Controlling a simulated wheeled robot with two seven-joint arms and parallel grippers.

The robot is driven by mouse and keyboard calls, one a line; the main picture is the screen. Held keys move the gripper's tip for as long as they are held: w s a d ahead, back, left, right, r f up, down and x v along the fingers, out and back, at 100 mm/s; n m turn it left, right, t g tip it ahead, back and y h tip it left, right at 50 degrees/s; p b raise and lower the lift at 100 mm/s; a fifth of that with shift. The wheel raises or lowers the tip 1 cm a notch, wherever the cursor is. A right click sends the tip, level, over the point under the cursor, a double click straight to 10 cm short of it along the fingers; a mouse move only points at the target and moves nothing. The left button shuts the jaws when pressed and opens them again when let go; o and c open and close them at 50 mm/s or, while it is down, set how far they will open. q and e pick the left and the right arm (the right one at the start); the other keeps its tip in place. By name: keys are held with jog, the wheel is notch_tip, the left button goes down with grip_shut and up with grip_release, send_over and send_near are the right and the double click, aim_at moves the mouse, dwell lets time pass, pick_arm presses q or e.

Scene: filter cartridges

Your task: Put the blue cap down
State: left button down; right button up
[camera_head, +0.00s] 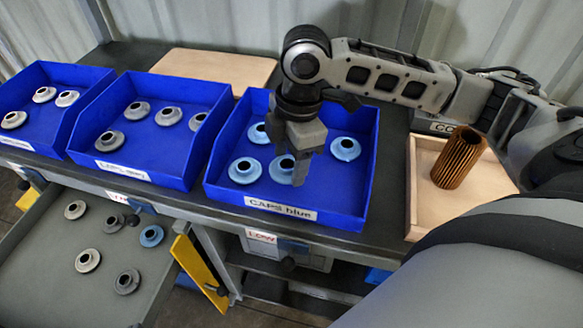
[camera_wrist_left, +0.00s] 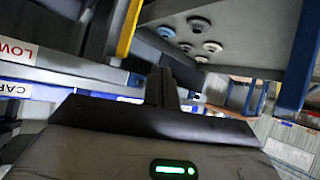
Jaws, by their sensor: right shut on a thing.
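The blue bin labelled "CAPS blue" (camera_head: 345,205) stands at the table's front edge in the head view. My right gripper (camera_head: 299,178) reaches down into it and is shut on a blue cap (camera_head: 281,169), partly hidden behind the fingers. The held cap is low in the bin; I cannot tell whether it touches the floor. Other blue caps lie in the bin: one at left (camera_head: 244,171), one at the back (camera_head: 259,133) and one at right (camera_head: 345,149). My left gripper (camera_wrist_left: 166,86) shows only in the left wrist view, its fingers together and empty.
Two blue bins with grey caps (camera_head: 150,160) (camera_head: 40,135) stand to the left. An open drawer (camera_head: 60,285) below holds several grey caps and one blue cap (camera_head: 151,236). A wooden tray (camera_head: 415,205) with a brown ribbed cartridge (camera_head: 459,160) stands at right.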

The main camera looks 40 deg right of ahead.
aim_at(293, 162)
pick_arm(q)
jog(key=shift+f, duration=0.1)
pick_arm(e)
jog(key=shift+d+f, duration=0.15)
jog(key=shift+f, duration=1.55)
jog(key=shift+f, duration=0.1)
jog(key=o, duration=0.9)
jog(key=shift+o, duration=0.2)
pick_arm(q)
jog(key=shift+f, duration=0.1)
jog(key=shift+s+a+r+p, duration=0.15)
jog(key=shift+r+p, duration=0.15)
jog(key=shift+p, duration=0.5)
pick_arm(e)
notch_tip(293, 162, up, 12)
jog(key=d, duration=0.1)
jog(key=shift+s+d, duration=0.15)
jog(key=shift+d, duration=0.05)
